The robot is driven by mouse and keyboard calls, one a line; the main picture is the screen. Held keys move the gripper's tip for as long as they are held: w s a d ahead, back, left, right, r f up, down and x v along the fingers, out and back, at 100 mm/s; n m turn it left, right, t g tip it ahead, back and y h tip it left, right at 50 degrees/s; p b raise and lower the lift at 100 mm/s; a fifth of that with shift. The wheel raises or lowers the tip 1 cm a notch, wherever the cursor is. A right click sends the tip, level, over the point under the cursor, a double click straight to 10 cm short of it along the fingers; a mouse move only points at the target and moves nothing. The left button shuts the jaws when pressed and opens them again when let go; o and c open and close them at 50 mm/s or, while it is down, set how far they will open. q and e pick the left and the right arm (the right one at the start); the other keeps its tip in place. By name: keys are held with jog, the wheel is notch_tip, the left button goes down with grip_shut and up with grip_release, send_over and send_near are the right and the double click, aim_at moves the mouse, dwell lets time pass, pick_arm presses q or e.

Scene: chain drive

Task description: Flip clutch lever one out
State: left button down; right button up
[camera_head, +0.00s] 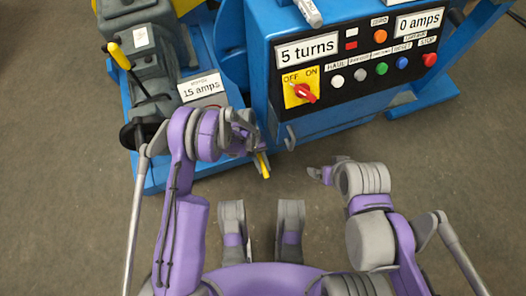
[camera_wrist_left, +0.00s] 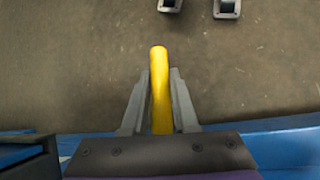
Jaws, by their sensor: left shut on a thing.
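My left gripper (camera_head: 256,150) is at the lower front of the blue machine, left of the control panel. It is shut on a yellow lever handle (camera_head: 263,166), whose end sticks out below the fingers. In the left wrist view the yellow handle (camera_wrist_left: 160,85) lies between the two grey fingers (camera_wrist_left: 159,105), its rounded tip past them over the floor. The lever's base is hidden. Another yellow-handled lever (camera_head: 118,55) stands tilted at the upper left; no label shows which is number one. My right gripper (camera_head: 322,173) is away from the machine, and its opening is unclear.
The blue control box (camera_head: 262,60) carries a red switch on a yellow plate (camera_head: 303,94), coloured buttons, and displays of "5 turns" and "0 amps". A "15 amps" display (camera_head: 201,87) stands beside the grey motor (camera_head: 150,50). Open floor (camera_head: 440,160) lies at the right.

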aim_at(263, 165)
pick_arm(q)
jog(key=shift+s+r, duration=0.1)
jog(key=shift+r, duration=0.1)
dwell(0.3)
jog(key=c, duration=0.7)
grip_release()
notch_tip(263, 165, up, 10)
jog(key=p, duration=0.2)
jog(key=shift+f+p, duration=0.15)
jog(key=shift+p, duration=0.2)
